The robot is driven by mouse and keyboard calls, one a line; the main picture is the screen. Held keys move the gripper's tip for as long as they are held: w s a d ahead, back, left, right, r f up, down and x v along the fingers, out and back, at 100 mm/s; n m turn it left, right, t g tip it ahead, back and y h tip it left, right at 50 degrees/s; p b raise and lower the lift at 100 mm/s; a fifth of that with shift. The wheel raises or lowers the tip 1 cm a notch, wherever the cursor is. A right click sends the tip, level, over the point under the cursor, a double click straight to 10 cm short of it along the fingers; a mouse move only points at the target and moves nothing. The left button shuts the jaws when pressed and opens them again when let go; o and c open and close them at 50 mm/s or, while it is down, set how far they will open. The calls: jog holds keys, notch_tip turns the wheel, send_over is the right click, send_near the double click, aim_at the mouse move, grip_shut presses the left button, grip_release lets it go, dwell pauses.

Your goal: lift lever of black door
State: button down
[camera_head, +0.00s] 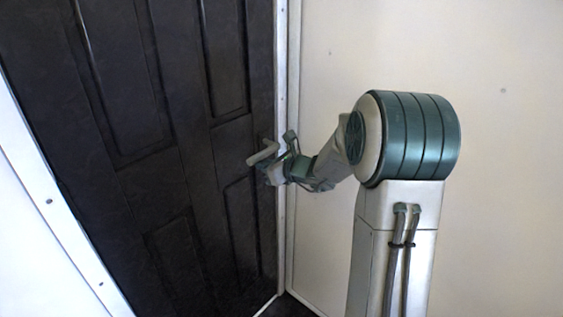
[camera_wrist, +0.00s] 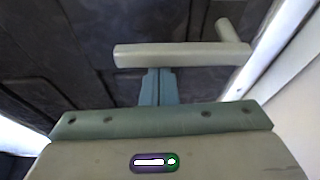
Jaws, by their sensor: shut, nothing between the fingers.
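The black door (camera_head: 130,190) is a dark panelled door in a pale frame, and it looks closed. Its light grey lever (camera_head: 263,153) sits near the right edge and points left. In the wrist view the lever (camera_wrist: 183,55) runs across the picture, with its stem at the upper right. My gripper (camera_head: 270,170) is at the lever, just below it. In the wrist view the blue fingers of my gripper (camera_wrist: 160,84) are together and empty, with their tips at or under the lever bar. I cannot tell if they touch it.
The white door frame (camera_head: 282,120) stands just right of the lever, close to my wrist. A plain cream wall (camera_head: 330,60) continues to the right. The space in front of the door's left part is clear.

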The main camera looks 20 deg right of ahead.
jog(key=shift+d+r, duration=0.1)
jog(key=shift+r, duration=0.15)
dwell(0.4)
notch_tip(320, 180, down, 4)
jog(key=b, duration=0.4)
jog(key=v, duration=1)
jog(key=shift+p, duration=0.3)
jog(key=shift+f, duration=0.15)
jog(key=s+a+r+n+g+p, duration=0.25)
jog(key=s+a+n+g, duration=0.2)
jog(key=s+n, duration=0.35)
jog(key=s+a+r+n+g+p, duration=0.2)
jog(key=s+a+n+g+p, duration=0.15)
jog(key=s+a+n, duration=0.3)
jog(key=s+d+r+n+h+p, duration=0.2)
jog(key=s+d+n+h+p, duration=0.1)
jog(key=s+n, duration=0.3)
jog(key=s+d+r+n+g+h+p, duration=0.1)
jog(key=s+d+r+n+h+p, duration=0.1)
jog(key=s+n, duration=0.4)
jog(key=d+n+h+p, duration=0.1)
jog(key=n+h, duration=0.1)
jog(key=shift+h, duration=0.3)
